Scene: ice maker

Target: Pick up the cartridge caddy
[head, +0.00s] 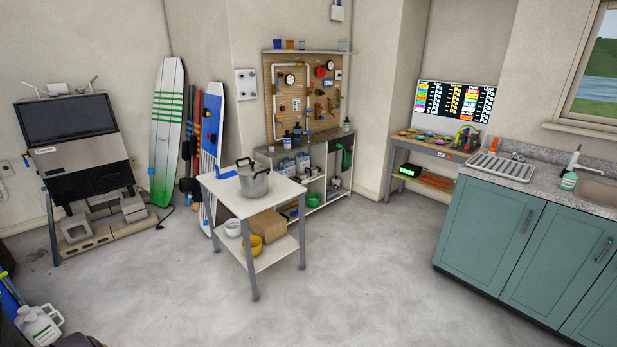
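I cannot make out for certain which thing is the cartridge caddy; the small items are too far away to tell. Blue-and-white containers (285,167) stand on the shelf of the workbench (325,147) under the pegboard. A dark item with coloured parts (467,138) stands on the side bench (432,148) at the right, beside several coloured discs or bowls (425,134). Neither of my grippers is in view.
A white cart (222,188) with a steel pot (253,180) stands mid-room, partly hiding the workbench. The ice maker (75,140) and surfboards (165,125) are at the left. Teal cabinets (490,222) line the right. The floor (350,270) in front is clear.

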